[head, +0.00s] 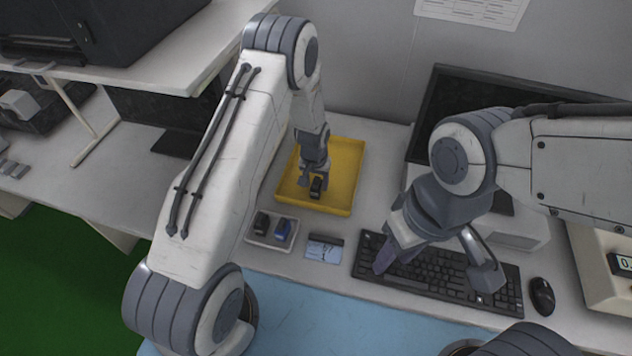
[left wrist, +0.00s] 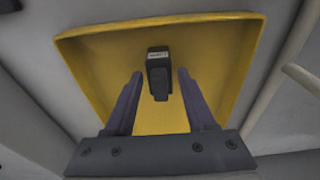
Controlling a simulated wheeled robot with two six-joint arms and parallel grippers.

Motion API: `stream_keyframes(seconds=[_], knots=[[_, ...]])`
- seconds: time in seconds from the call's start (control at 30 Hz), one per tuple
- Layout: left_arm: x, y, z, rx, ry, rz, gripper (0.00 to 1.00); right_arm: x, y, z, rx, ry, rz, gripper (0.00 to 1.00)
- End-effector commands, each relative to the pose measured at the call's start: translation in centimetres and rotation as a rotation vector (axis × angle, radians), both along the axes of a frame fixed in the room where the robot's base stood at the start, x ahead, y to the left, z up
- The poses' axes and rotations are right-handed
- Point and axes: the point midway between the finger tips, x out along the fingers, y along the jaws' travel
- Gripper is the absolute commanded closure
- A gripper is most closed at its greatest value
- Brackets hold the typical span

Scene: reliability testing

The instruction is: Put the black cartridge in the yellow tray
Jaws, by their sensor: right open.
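The yellow tray (head: 345,165) stands on the desk at the back centre; it also fills the left wrist view (left wrist: 225,85). A black cartridge (head: 316,188) with a small white label is within the tray's area, and the left wrist view shows it (left wrist: 159,82) between the fingers. My left gripper (head: 313,180) is low over the tray, fingers apart, with yellow showing on both sides of the cartridge. Whether the cartridge touches the tray floor is hard to tell. My right gripper (head: 436,276) is open and empty above the keyboard.
The keyboard (head: 440,283), mouse (head: 541,295) and monitor (head: 437,95) occupy the right side.

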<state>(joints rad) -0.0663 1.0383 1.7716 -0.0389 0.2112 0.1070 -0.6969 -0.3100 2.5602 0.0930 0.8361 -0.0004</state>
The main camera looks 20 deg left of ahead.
Motion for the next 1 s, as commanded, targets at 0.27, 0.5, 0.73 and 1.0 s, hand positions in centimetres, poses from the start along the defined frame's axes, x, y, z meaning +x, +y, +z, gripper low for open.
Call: stream_keyframes(seconds=[0.27, 0.5, 0.73, 1.0], knots=[[0.0, 0.0, 0.1, 0.000, 0.000, 0.000, 0.34, 0.0, 0.0, 0.1, 0.000, 0.000, 0.000, 0.58], [0.0, 0.0, 1.6, 0.000, -0.003, 0.000, 0.34, 0.0, 0.0, -0.1, 0.000, 0.000, 0.000, 0.58], [-0.5, 0.0, 6.1, 0.000, -0.006, -0.001, 0.34, 0.0, 0.0, -1.2, 0.000, 0.000, 0.000, 0.58], [-1.2, 0.0, 10.9, 0.000, -0.003, 0.000, 0.34, 0.0, 0.0, -1.9, 0.000, 0.000, 0.000, 0.58]])
